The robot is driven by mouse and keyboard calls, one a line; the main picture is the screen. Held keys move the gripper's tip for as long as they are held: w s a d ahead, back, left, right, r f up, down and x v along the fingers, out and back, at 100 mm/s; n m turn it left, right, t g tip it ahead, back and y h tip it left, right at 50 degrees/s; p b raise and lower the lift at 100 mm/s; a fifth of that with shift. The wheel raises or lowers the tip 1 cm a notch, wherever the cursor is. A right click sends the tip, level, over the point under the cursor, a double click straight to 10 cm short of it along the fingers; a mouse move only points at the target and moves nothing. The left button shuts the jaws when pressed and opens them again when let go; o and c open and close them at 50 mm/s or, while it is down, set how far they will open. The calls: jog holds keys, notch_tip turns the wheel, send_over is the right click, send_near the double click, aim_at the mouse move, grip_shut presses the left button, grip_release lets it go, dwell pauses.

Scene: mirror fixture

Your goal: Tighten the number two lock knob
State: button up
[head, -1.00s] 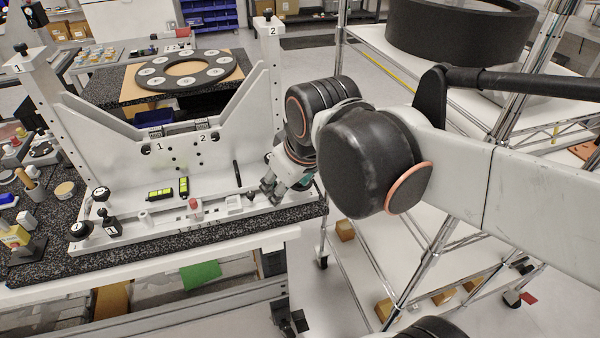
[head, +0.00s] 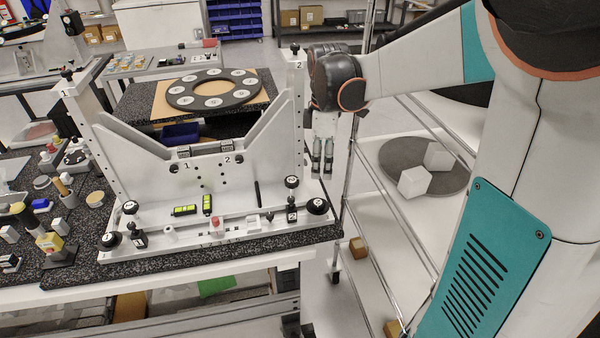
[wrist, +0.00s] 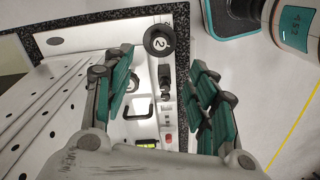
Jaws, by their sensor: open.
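The black round lock knob marked 2 (wrist: 160,41) sits at the fixture's end in the wrist view, near the top between my fingers. In the head view it appears to be the large black knob (head: 318,206) at the base's right end. My gripper (head: 322,172) points down beside the right post, above that knob, apart from it. In the wrist view my gripper (wrist: 164,62) is open, its two green-padded fingers spread with nothing held. Another round black knob (head: 291,182) and a black clamp (head: 292,213) stand just left of the large knob.
The white mirror fixture (head: 140,165) has upright posts marked 1 and 2. Its left end carries more black knobs (head: 111,239). Yellow-green levels (head: 185,210) lie on its base. A wire shelf rack (head: 352,170) stands close on the right.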

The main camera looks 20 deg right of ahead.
aim_at(319, 202)
notch_tip(319, 202, down, 14)
jog(key=b, duration=0.3)
jog(key=shift+r+b, duration=0.2)
jog(key=shift+b, duration=0.1)
jog(key=c, duration=1.1)
